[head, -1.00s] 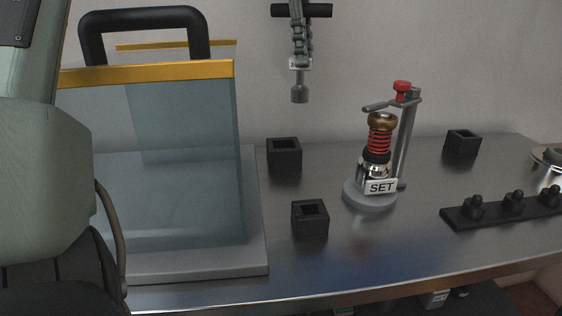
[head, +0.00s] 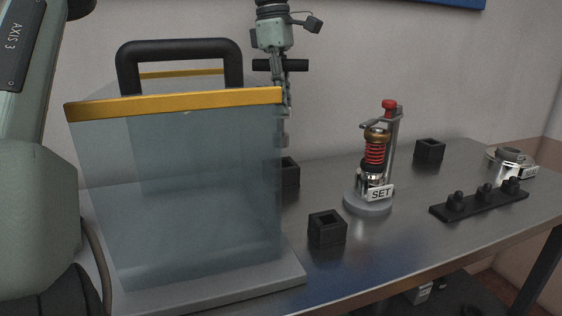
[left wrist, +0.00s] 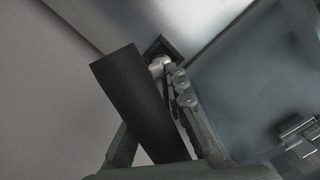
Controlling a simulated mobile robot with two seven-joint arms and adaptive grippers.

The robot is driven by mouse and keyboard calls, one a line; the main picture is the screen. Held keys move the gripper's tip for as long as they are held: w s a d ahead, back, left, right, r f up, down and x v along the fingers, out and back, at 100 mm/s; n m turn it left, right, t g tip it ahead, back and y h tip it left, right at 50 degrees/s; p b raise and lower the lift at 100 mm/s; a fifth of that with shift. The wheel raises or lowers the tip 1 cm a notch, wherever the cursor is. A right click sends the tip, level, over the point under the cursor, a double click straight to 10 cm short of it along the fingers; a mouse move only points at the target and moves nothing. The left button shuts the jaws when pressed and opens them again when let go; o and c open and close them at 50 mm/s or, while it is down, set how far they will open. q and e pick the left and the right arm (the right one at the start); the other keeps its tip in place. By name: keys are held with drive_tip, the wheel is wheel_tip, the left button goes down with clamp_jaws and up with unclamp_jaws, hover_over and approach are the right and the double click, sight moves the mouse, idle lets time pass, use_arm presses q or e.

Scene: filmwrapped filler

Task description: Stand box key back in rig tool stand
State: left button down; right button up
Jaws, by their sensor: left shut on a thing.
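My left gripper (head: 281,88) points down at the back of the bench, behind the right edge of a clear case. It is shut on the box key (head: 295,65), whose black crossbar sticks out on both sides. The key hangs about upright; its grey lower end shows dimly through the case wall, just above a black square holder (head: 290,172). I cannot tell if its tip has entered. In the left wrist view the black crossbar (left wrist: 140,95) hides much of the fingers, and the holder (left wrist: 165,46) shows beyond. My right gripper is out of view.
The clear case (head: 185,200) with yellow rim and black handle fills the left. Other black square holders stand at front (head: 327,228) and back right (head: 430,150). A spring device (head: 375,155) marked SET and a black pegged rack (head: 480,203) stand right.

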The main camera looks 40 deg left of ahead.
sight(283, 134)
use_arm(q)
drive_tip(key=shift+f, duration=4)
drive_tip(key=shift+f, duration=0.1)
drive_tip(key=c, duration=1.5)
unclamp_jaws()
drive_tip(key=shift+f, duration=0.1)
drive_tip(key=shift+c, duration=0.2)
wheel_tip(283, 134, up, 12)
drive_tip(key=a, duration=0.1)
drive_tip(key=shift+s, duration=0.3)
drive_tip(key=shift+a, duration=0.1)
